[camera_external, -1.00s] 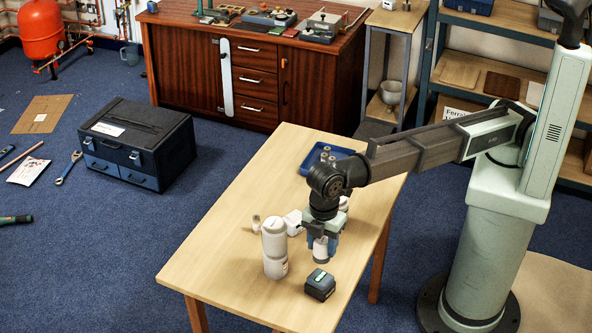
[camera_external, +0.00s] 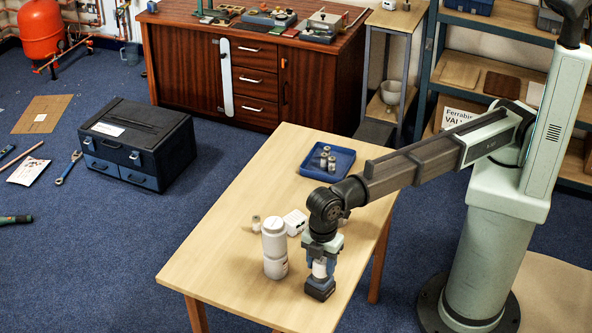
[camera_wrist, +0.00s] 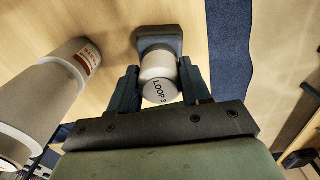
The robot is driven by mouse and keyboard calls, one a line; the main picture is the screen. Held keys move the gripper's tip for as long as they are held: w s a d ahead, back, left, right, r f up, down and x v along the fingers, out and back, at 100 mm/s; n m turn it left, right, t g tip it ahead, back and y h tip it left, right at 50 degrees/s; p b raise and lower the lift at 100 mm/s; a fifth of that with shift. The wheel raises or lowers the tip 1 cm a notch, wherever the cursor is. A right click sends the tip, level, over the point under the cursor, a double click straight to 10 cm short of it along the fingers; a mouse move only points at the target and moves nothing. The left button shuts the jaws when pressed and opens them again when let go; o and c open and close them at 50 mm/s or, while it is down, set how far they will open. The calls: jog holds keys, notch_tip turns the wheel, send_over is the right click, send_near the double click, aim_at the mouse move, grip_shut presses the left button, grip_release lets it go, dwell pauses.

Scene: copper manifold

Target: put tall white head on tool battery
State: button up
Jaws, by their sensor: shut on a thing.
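My gripper (camera_external: 320,262) points down over the near right part of the table. It is shut on the tall white head (camera_wrist: 157,72), a white cylinder with a grey end marked "LOOP 3". The head (camera_external: 319,268) also shows between the fingers in the external view. The tool battery (camera_external: 319,290), a dark block, is directly below the head. In the wrist view the battery (camera_wrist: 158,36) lies just beyond the head. Head and battery look to be in contact, but I cannot tell if a small gap remains.
A large white bottle (camera_external: 275,250) stands close left of my gripper. A white box (camera_external: 295,222) and a small fitting (camera_external: 256,223) lie behind it. A blue tray (camera_external: 343,160) with small cylinders sits at the table's far end. The table's left side is clear.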

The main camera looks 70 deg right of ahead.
aim_at(322, 260)
jog(key=o, duration=1.1)
notch_tip(322, 260, up, 12)
jog(key=shift+r, duration=0.15)
